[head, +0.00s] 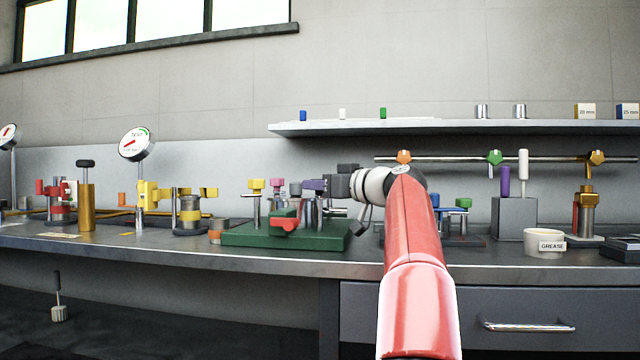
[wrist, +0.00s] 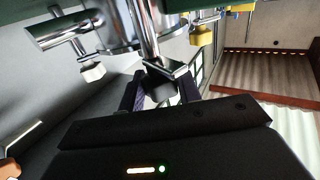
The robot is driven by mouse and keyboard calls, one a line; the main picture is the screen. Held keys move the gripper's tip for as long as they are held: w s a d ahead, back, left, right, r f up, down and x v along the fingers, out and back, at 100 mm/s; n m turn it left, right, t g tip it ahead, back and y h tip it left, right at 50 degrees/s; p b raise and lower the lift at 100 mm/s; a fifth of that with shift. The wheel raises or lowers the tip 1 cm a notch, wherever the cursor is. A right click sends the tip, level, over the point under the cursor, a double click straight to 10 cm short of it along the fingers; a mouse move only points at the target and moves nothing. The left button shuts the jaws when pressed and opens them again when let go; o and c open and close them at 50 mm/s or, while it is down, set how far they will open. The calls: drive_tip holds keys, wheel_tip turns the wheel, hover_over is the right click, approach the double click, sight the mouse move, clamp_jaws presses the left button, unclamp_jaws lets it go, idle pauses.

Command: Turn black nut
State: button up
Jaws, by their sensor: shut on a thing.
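My gripper (head: 328,187) is at the upper right of the green fixture block (head: 240,236), reaching in from the right. In the wrist view my gripper (wrist: 160,92) has its two dark fingers on either side of a dark nut (wrist: 160,86), which sits at the end of a shiny metal rod. The fingers are closed on this nut, which looks like the black nut. In the head view I cannot clearly tell this nut from the dark gripper. A red lever (head: 286,222) is at the front of the green block.
Yellow, pink and purple-topped posts stand close together on the green block. A grease tub (head: 543,243) and a grey block (head: 514,219) are to the right. A brass cylinder (head: 86,207) and dial gauge (head: 137,145) stand left. A shelf (head: 440,126) runs above.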

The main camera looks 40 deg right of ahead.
drive_tip(key=n+y+p, duration=0.2)
drive_tip(key=y, duration=0.1)
drive_tip(key=shift+d+r+g, duration=0.1)
drive_tip(key=shift+r+g, duration=0.15)
drive_tip(key=shift+g, duration=0.15)
drive_tip(key=shift+n+g+y+p, duration=0.3)
drive_tip(key=shift+n+y+p, duration=0.4)
drive_tip(key=shift+y+p, duration=0.25)
drive_tip(key=shift+f, duration=0.2)
drive_tip(key=o, duration=1)
drive_tip(key=shift+c, duration=0.2)
drive_tip(key=v, duration=0.7)
drive_tip(key=shift+s+d, duration=0.2)
drive_tip(key=shift+s, duration=0.05)
